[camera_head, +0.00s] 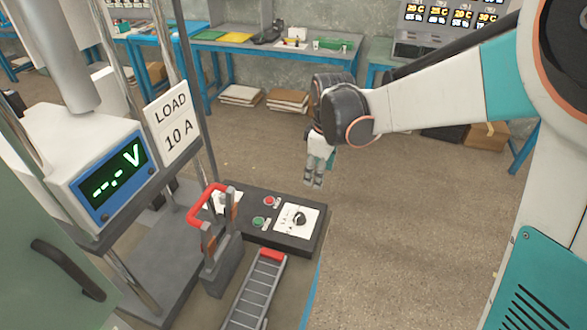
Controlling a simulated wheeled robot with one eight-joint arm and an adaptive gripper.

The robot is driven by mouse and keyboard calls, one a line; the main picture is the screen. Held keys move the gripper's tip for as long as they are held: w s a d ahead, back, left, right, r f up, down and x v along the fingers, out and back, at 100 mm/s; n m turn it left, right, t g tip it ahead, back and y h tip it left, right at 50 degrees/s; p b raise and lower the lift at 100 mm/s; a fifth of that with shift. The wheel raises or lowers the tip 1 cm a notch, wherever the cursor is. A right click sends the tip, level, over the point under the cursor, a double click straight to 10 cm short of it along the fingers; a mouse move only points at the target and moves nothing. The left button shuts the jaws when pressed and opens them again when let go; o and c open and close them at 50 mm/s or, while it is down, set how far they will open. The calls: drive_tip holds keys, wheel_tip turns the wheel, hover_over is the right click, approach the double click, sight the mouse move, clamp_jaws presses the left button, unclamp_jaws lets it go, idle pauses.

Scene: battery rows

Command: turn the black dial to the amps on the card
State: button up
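The black dial (300,218) sits on a white scale plate (289,231) at the right end of a dark control box. The scale's marks and the dial's setting are too small to read. The white card (172,124) at the left reads "LOAD 10 A". My gripper (314,183) hangs pointing down, above and slightly right of the dial in the picture and apart from it. Its fingertips look close together, but whether they are shut is not clear. Nothing shows held in it.
The control box (262,236) also carries a red button (269,201) and a green button (258,222). A red-handled switch (211,204) stands at its left. A voltmeter (113,183) shows "--.- V".

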sight(300, 215)
drive_tip(key=w+a+f+n+b, duration=0.1)
drive_tip(key=f, duration=0.7)
drive_tip(key=w+a+f+n+g+b, duration=0.1)
drive_tip(key=w+a+f, duration=0.1)
drive_tip(key=f, duration=0.6)
drive_tip(key=w+a+f+n+b, duration=0.1)
drive_tip(key=w+f+n, duration=0.1)
drive_tip(key=f, duration=0.6)
drive_tip(key=shift+a+f+g+b, duration=0.1)
drive_tip(key=shift+a+g+b, duration=0.05)
drive_tip(key=shift+g+b, duration=0.2)
drive_tip(key=c, duration=1.1)
